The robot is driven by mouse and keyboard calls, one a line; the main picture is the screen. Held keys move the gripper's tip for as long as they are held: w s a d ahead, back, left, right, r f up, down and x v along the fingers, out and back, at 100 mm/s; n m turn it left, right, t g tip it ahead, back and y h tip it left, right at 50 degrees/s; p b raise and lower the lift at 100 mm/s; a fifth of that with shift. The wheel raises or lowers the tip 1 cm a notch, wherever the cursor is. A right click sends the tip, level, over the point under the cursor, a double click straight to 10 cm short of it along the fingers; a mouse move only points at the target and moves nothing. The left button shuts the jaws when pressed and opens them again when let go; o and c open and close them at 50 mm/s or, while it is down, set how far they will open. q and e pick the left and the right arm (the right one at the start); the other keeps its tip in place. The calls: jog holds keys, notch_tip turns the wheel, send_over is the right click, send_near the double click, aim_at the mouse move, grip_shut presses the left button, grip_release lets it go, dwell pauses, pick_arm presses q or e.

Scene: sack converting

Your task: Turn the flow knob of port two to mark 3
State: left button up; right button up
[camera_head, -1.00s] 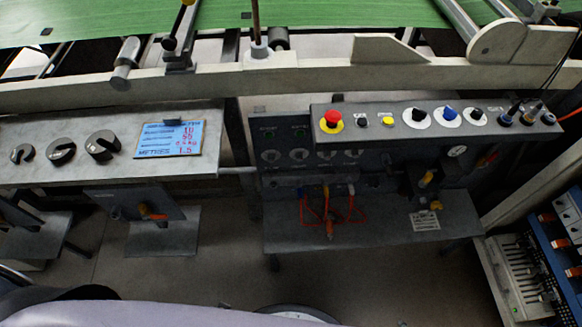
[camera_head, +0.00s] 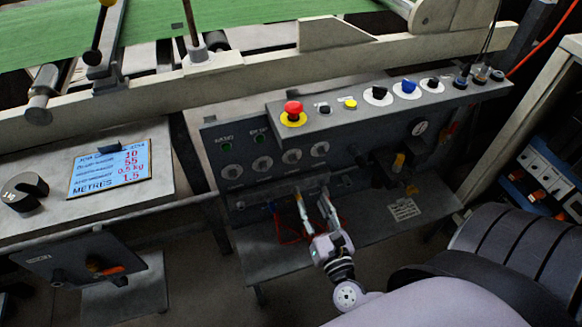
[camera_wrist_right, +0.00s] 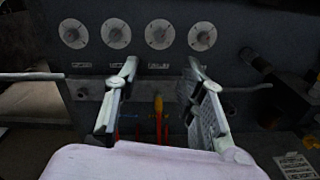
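A row of several round, pale dial knobs sits on the upright dark panel (camera_head: 225,140). I see a leftmost one (camera_head: 232,172), a second one (camera_head: 262,163), a third one (camera_head: 291,156) and a rightmost one (camera_head: 319,149). The row also shows along the top of the right wrist view, with its second dial (camera_wrist_right: 116,33) above the left finger. Small labels lie under the dials, but port numbers and marks are too small to read. My right gripper (camera_head: 314,208) is open and empty, below the row and apart from it; its spread fingers (camera_wrist_right: 162,72) point toward the panel. My left gripper is not in view.
A control box with a red stop button (camera_head: 293,112) and several switches overhangs the panel. A horizontal bar (camera_wrist_right: 240,88) crosses below the dials.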

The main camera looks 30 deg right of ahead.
aim_at(295, 162)
jog(key=x, duration=1.4)
grip_shut()
